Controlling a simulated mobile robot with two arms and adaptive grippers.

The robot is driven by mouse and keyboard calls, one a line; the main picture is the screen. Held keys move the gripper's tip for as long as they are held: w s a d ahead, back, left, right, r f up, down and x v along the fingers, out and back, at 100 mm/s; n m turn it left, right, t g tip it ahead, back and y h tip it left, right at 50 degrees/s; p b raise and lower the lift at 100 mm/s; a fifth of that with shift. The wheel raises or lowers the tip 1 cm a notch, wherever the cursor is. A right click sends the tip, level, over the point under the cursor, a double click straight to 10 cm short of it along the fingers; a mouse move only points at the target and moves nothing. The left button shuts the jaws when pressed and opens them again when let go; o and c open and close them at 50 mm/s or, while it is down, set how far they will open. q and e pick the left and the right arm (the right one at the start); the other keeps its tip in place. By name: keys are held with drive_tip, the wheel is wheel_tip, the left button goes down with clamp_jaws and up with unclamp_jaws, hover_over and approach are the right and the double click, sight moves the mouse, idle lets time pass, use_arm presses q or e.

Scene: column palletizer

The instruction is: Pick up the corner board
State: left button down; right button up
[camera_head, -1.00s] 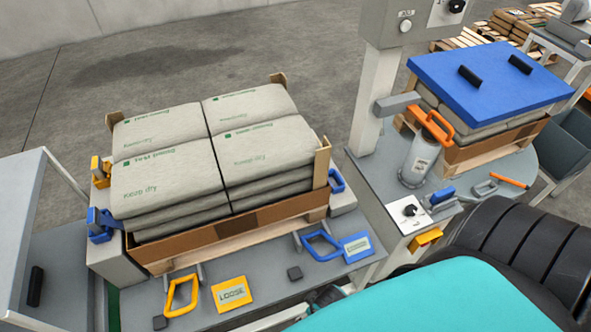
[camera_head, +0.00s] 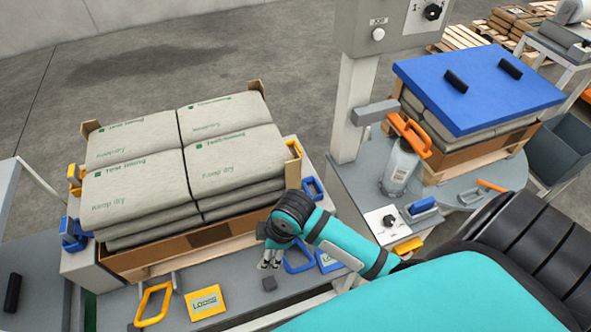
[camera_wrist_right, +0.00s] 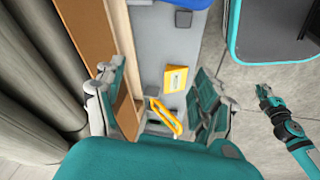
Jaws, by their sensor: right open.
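Tan corner boards stand upright at corners of the bag stack in the head view: one at the front right (camera_head: 293,172), one at the back left (camera_head: 90,127) and one at the back right (camera_head: 255,86). My right gripper (camera_head: 269,261) is open, low in front of the stack's front right corner and apart from that corner board. In the right wrist view, its fingers (camera_wrist_right: 163,100) are spread with a brown surface by the left one; I cannot tell which part that is. My left gripper (camera_wrist_right: 264,93) shows small there, jaw state unclear.
Grey bags (camera_head: 130,185) sit in a brown carton tray (camera_head: 150,254). A yellow handle (camera_head: 153,304), a yellow LOOSE plate (camera_head: 206,302) and a blue handle (camera_head: 299,257) lie in front. A blue panel (camera_head: 480,85) covers the right stack beyond a grey post (camera_head: 354,105).

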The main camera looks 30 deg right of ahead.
drive_tip(key=w+d+r+n+g+h, duration=0.1)
drive_tip(key=w+d+r+n, duration=0.4)
drive_tip(key=w+r+n, duration=0.65)
drive_tip(key=w+d+r+n+g+h, duration=0.1)
drive_tip(key=d+r+n, duration=0.45)
drive_tip(key=r, duration=0.35)
drive_tip(key=w+d+r+n+g, duration=0.1)
drive_tip(key=d+r+n, duration=0.3)
drive_tip(key=d+r, duration=0.3)
drive_tip(key=f, duration=0.3)
drive_tip(key=a+f+p, duration=0.1)
drive_tip(key=f, duration=0.2)
drive_tip(key=f+p, duration=0.1)
drive_tip(key=f, duration=0.3)
drive_tip(key=shift+s+a, duration=0.15)
drive_tip(key=shift+a, duration=0.05)
drive_tip(key=shift+w+a+f+p, duration=0.1)
drive_tip(key=shift+f+p, duration=0.2)
drive_tip(key=shift+f, duration=1.1)
drive_tip(key=shift+w+f+p, duration=0.1)
drive_tip(key=shift+f+p, duration=0.2)
drive_tip(key=shift+f, duration=1.1)
use_arm(q)
drive_tip(key=r, duration=0.3)
drive_tip(key=shift+d+r, duration=0.1)
drive_tip(key=shift+d, duration=0.25)
